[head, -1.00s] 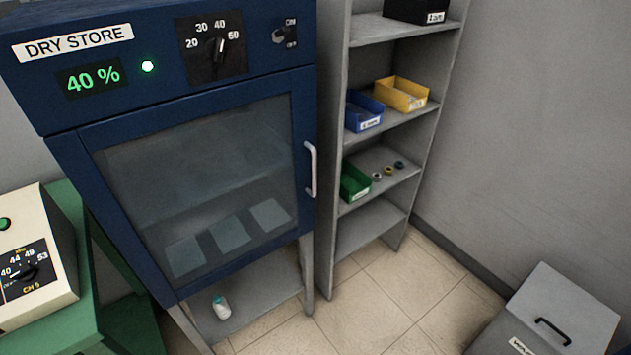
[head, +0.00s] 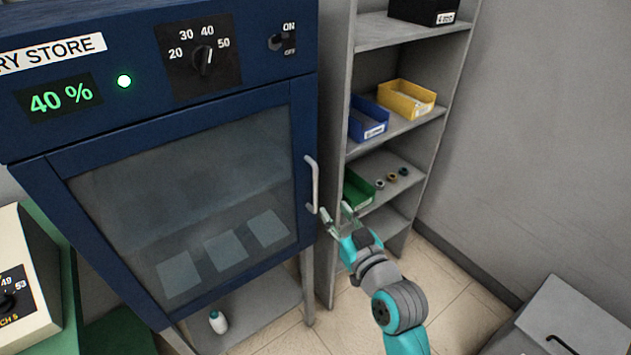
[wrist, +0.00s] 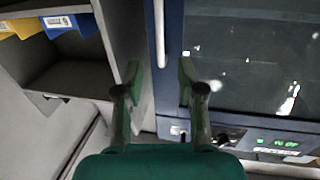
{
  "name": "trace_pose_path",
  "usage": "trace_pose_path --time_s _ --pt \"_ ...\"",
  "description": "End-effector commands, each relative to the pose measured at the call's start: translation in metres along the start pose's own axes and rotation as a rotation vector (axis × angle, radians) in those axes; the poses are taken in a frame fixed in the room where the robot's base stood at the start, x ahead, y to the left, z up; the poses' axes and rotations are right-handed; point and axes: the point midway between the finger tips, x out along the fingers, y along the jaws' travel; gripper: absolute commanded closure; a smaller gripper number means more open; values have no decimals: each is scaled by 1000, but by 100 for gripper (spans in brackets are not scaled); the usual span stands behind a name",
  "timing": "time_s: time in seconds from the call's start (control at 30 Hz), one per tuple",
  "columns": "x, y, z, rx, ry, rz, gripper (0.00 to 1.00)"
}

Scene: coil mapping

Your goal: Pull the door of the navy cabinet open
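The navy cabinet (head: 110,125) stands at the left of the head view. Its glass-panelled door (head: 180,190) is closed against the body. The pale upright handle (head: 312,185) is on the door's right edge. My gripper (head: 335,215) is just right of the handle's lower end, fingers toward the cabinet. In the wrist view, where the cabinet looks upside down, the gripper (wrist: 160,76) is open. There the handle (wrist: 159,35) lines up with the gap between the two fingers, and nothing is gripped. I cannot tell how far the fingertips are from it.
A grey shelf unit (head: 346,150) with blue, yellow and green bins stands close at the cabinet's right. A grey lidded bin (head: 580,315) is on the floor at the lower right. A cream instrument (head: 20,285) sits at the left. Some tiled floor is clear between.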

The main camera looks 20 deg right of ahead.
Motion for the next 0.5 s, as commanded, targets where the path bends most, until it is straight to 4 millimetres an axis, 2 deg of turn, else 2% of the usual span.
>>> trace_pose_path --time_s 0.27,0.5 --pt "23 1 -7 -4 5 -7 61" --pt "64 0 -8 -4 6 -7 61"
